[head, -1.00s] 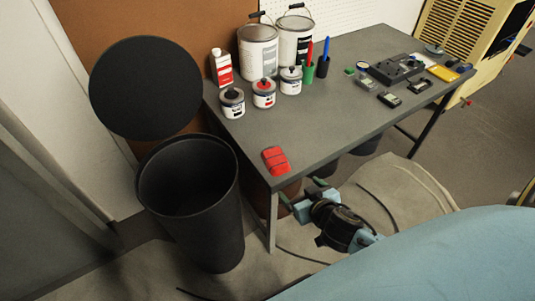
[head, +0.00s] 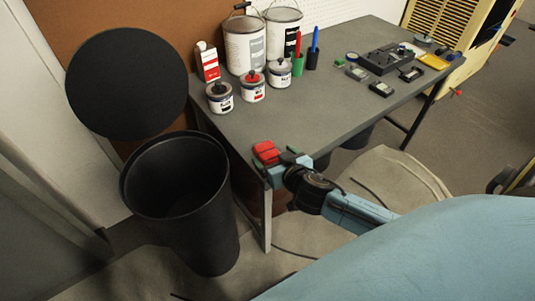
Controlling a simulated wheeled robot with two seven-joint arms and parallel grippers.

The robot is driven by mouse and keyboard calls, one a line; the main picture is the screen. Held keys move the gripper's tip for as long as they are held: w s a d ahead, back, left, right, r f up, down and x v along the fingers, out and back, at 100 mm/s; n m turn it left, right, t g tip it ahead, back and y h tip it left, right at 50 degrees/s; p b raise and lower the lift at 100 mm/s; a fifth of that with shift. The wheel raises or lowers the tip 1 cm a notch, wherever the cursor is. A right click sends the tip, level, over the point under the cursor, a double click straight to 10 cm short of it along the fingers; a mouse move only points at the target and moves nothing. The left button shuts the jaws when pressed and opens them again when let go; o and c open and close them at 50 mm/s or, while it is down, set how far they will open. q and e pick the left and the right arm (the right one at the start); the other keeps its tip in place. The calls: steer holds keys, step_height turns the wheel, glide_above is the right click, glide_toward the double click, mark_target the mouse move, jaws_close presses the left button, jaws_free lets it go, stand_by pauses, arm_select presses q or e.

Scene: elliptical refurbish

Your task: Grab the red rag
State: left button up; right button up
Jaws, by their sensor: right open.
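The red rag (head: 266,152) lies folded on the near left corner of the grey table (head: 330,127) in the head view. My right gripper (head: 274,161) is at that corner, right at the rag's near side. Its green-tipped fingers are apart, one on the left and one on the right of the rag's near end. The gripper partly hides the near end of the rag, and I cannot tell whether the fingers touch it. My left gripper is not in view.
A black open bin (head: 178,198) stands left of the table, its round lid (head: 127,84) behind it. Small paint cans (head: 252,87), large cans (head: 245,45) and a red-white bottle (head: 207,62) stand at the back. Small devices (head: 382,89) lie farther right.

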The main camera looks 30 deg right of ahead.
mark_target(267, 149)
steer(key=b+x, duration=0.1)
steer(key=x, duration=0.3)
steer(key=shift+f, duration=0.1)
steer(key=shift+w+f, duration=0.25)
steer(key=shift+w, duration=0.3)
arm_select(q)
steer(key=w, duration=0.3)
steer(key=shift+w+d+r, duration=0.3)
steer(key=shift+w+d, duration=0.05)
arm_select(e)
steer(key=c, duration=1.1)
steer(key=shift+o, duration=0.2)
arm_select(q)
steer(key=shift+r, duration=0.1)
arm_select(e)
steer(key=shift+r, duration=0.2)
